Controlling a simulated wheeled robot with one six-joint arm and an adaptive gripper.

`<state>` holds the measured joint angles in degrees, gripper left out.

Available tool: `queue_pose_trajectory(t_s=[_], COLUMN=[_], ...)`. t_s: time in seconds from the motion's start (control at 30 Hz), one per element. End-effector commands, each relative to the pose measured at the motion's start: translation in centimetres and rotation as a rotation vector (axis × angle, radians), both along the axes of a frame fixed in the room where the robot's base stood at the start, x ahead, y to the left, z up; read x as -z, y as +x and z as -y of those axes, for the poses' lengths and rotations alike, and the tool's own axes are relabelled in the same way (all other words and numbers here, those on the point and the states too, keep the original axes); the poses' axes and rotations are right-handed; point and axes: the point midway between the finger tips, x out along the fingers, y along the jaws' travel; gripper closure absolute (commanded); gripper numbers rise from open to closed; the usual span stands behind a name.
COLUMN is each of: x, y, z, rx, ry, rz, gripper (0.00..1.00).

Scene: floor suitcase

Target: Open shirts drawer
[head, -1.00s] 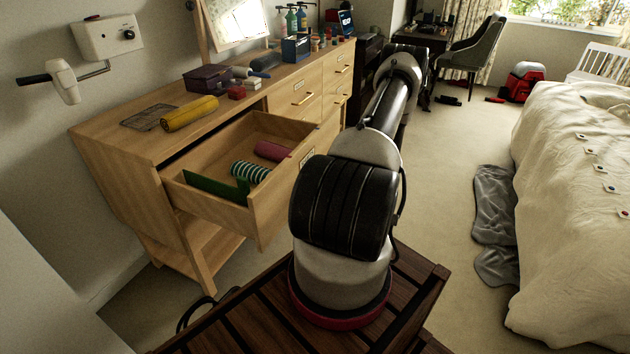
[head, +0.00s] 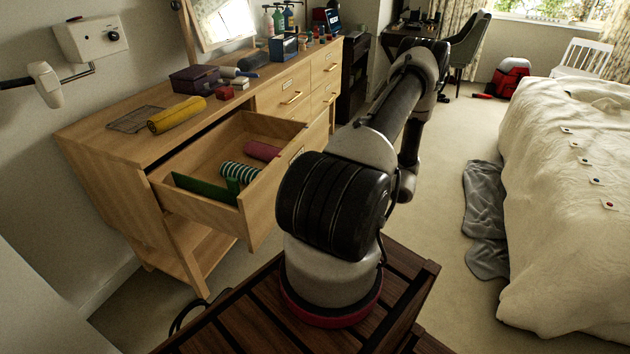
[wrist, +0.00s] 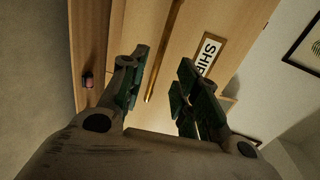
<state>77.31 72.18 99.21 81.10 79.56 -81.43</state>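In the wrist view a wooden drawer front (wrist: 212,20) carries a white label (wrist: 207,52) that starts "SHI"; the rest is covered by a finger. A long brass handle (wrist: 174,22) runs along this front. My gripper (wrist: 163,62) is open, its dark green pads apart, with the handle showing between them and nothing held. I cannot tell whether the fingers touch the front. In the head view one drawer (head: 205,212) stands pulled out, holding a green item (head: 205,190), a striped roll (head: 238,172) and a pink roll (head: 262,150). My gripper is hidden there behind my arm.
The dresser top (head: 110,150) bears a yellow roll (head: 177,114), a purple box (head: 200,79) and bottles. A bed (head: 560,190) stands at the right, with a grey cloth (head: 485,215) beside it.

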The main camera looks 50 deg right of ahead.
Motion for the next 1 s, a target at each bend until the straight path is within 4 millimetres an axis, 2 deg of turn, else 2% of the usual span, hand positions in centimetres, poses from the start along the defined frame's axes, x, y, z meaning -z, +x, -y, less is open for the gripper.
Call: queue_pose_trajectory(t_s=[0.1, 0.27, 0.87, 1.0], x=[-0.4, -0.6, -0.6, -0.5], y=[-1.7, -2.7, -2.8, -2.8], z=[0.6, 1.0, 1.0, 1.0], rx=[0.002, 0.000, 0.000, 0.016], ry=[0.001, 0.001, 0.002, 0.065], rz=[0.000, 0.000, -0.001, -0.030], gripper=[0.68, 0.68, 0.68, 0.68])
